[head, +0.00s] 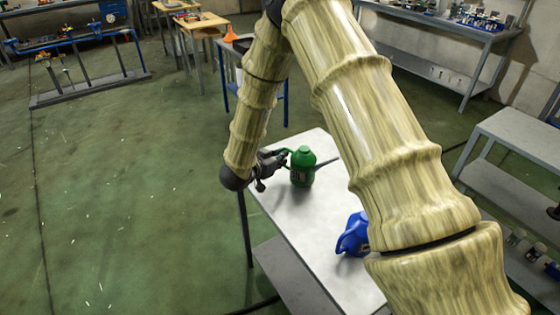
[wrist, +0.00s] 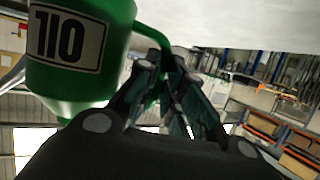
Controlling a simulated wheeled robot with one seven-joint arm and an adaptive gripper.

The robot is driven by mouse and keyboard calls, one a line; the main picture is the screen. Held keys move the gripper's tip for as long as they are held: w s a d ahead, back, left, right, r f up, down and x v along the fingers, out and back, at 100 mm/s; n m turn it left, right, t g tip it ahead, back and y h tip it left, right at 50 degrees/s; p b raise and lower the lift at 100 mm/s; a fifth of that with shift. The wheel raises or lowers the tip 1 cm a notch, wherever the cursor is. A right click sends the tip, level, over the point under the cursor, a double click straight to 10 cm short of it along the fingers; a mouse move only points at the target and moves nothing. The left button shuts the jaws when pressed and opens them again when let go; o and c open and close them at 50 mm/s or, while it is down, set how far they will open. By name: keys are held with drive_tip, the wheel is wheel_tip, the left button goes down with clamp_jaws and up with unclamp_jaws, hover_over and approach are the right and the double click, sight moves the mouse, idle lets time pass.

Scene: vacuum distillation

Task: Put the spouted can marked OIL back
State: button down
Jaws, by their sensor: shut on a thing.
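The green spouted can (head: 302,168) is at the far part of the white-topped table (head: 286,208) in the head view, its dark spout pointing right. In the wrist view the can (wrist: 115,75) fills the upper left, and its OIL label appears upside down. My gripper (head: 275,160) is at the left of the can and is shut on its green handle; the fingers (wrist: 172,80) close around the handle in the wrist view. The can looks upright. I cannot tell whether its base touches the tabletop.
A blue can-like container (head: 353,236) stands on the same table, nearer and partly hidden by my arm. A grey shelf unit (head: 515,140) stands at right. An orange funnel (head: 230,34) sits on a table behind.

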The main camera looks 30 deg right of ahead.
drive_tip(key=shift+f, duration=0.9)
drive_tip(key=shift+f, duration=0.15)
drive_tip(key=c, duration=1.5)
unclamp_jaws()
drive_tip(key=b+v, duration=0.2)
drive_tip(key=v, duration=1)
drive_tip(key=shift+a, duration=0.1)
